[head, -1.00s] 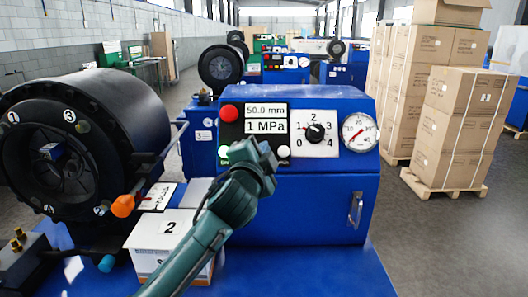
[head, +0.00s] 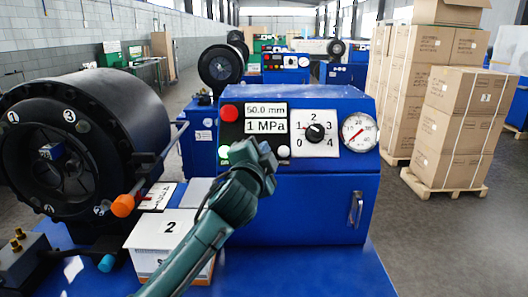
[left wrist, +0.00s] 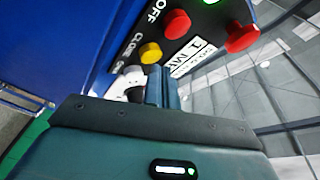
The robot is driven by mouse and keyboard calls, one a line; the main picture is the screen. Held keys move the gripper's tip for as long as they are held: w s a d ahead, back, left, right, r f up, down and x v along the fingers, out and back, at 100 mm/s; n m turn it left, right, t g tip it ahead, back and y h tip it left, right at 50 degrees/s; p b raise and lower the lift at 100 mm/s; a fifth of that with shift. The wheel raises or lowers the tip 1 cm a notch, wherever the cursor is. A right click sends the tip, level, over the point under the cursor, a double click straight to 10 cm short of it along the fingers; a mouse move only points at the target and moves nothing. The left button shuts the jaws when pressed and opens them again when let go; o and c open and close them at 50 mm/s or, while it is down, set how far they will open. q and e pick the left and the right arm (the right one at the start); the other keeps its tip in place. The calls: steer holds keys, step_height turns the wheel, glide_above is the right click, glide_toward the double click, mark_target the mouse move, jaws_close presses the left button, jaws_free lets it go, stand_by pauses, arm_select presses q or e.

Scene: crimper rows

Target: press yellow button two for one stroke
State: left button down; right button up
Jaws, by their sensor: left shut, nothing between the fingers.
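The yellow button (left wrist: 151,53) shows in the left wrist view on the black panel (left wrist: 122,45), between a small red button (left wrist: 177,23) and a pale button (left wrist: 133,73). No number can be read on it. In the head view my arm hides it on the blue machine's front (head: 325,200). My left gripper (head: 262,152) is shut and empty, in front of the lower panel. In the left wrist view its fingertips (left wrist: 160,82) are just below the yellow button; I cannot tell whether they touch it. My right gripper is not in view.
A large red button (head: 229,112), a display reading 50.0 mm and 1 MPa (head: 266,118), a dial (head: 315,133) and a gauge (head: 360,132) share the front. A black crimper head (head: 110,120) stands left, with an orange-tipped lever (head: 123,206). A white box marked 2 (head: 150,235) sits below.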

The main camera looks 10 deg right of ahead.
arm_select(q)
steer(key=shift+w+f, duration=0.1)
stand_by(0.4)
steer(key=shift+w+f, duration=0.2)
steer(key=shift+w, duration=0.15)
stand_by(0.4)
stand_by(0.3)
steer(key=shift+s+a+r+p, duration=0.1)
steer(key=shift+s+r+p, duration=0.35)
steer(key=shift+s+p, duration=0.2)
steer(key=s+r+p, duration=0.1)
steer(key=s+p, duration=0.1)
steer(key=s+r+p, duration=0.1)
steer(key=s, duration=0.1)
steer(key=shift+s+a+r+p, duration=0.1)
steer(key=shift+a+r+p, duration=0.25)
steer(key=shift+a, duration=0.05)
